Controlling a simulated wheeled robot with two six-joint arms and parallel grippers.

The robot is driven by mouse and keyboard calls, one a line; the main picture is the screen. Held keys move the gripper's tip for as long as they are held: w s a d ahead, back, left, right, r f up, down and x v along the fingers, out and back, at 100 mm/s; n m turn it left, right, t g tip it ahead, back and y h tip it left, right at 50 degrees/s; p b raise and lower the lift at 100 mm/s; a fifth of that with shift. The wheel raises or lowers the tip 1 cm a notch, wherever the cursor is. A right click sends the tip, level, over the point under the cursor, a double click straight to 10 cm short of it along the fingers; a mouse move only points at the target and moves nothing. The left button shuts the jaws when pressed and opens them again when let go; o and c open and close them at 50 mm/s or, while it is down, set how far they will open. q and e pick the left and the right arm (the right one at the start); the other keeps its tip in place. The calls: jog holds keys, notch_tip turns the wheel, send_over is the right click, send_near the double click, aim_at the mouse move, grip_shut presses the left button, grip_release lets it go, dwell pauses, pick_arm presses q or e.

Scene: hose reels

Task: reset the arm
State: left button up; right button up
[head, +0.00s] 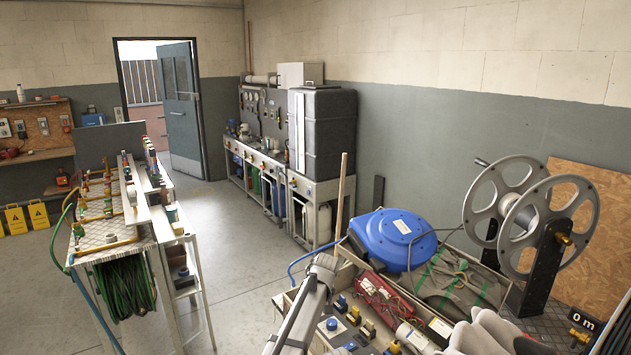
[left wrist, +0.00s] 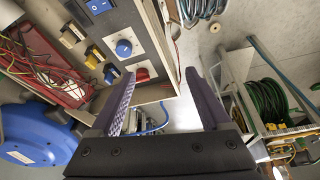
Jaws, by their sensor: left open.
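Below the gap between the fingers are pale floor and part of a blue hose. The left finger is near the edge of a control panel (left wrist: 135,80) with a blue knob and a red button; I cannot tell whether they touch. In the head view my left arm (head: 300,310) rises from the bottom, in front of the workbench's left end; its fingers cannot be made out there. My right gripper is not clearly visible.
A blue hose reel (head: 393,240) sits on the workbench, with a large metal reel (head: 560,228) at its right. A cart with green hose (head: 125,285) stands at left. The floor (head: 245,250) between is clear.

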pick_arm(q)
jog(key=s+a+f+m+g+h, duration=0.1)
jog(key=s+a, duration=0.5)
jog(key=s, duration=0.5)
jog(key=s+a+m+g, duration=0.15)
jog(key=s+a, duration=0.35)
jog(key=s, duration=0.6)
jog(key=s+a+f+m+g+h, duration=0.1)
jog(key=s+a, duration=0.5)
jog(key=s, duration=0.5)
jog(key=s+d+f+m+y+b, duration=0.1)
jog(key=s+d+f+m+b, duration=0.3)
jog(key=d+f+b, duration=0.3)
jog(key=s+d+g, duration=0.1)
jog(key=d, duration=0.3)
jog(key=shift+s+y, duration=0.3)
pick_arm(e)
notch_tip(320, 180, down, 8)
jog(key=shift+w+r, duration=0.2)
jog(key=shift+r, duration=0.05)
